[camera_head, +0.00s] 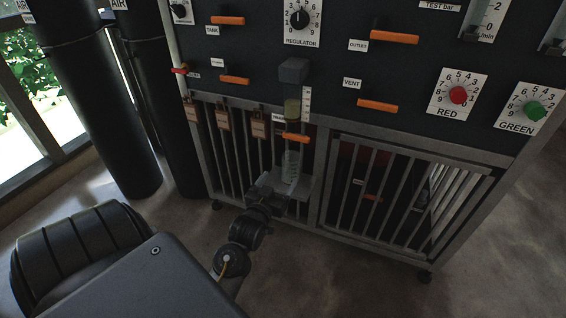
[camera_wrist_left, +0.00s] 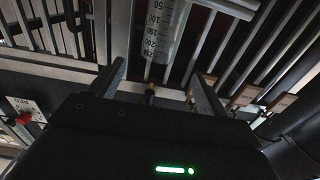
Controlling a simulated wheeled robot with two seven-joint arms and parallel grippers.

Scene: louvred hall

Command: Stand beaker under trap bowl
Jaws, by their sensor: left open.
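The beaker (camera_head: 291,165) is clear with graduation marks and stands upright on a small ledge (camera_head: 304,184) at the front of the cabinet. It appears below the trap bowl (camera_head: 292,108), a yellowish cup under a dark block. An orange lever (camera_head: 296,138) sits between them. My left gripper (camera_head: 272,187) is at the ledge, beside the beaker's lower part. In the left wrist view the beaker (camera_wrist_left: 164,30) appears upside down, just beyond the two spread fingers, and no clear contact shows. My right gripper is out of view.
The dark panel carries several orange levers (camera_head: 377,105), a red knob (camera_head: 458,95) and a green knob (camera_head: 534,110). Several brown tags (camera_head: 224,117) hang left of the trap. A barred door (camera_head: 400,190) fills the lower right. Dark cylinders (camera_head: 105,110) stand at left.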

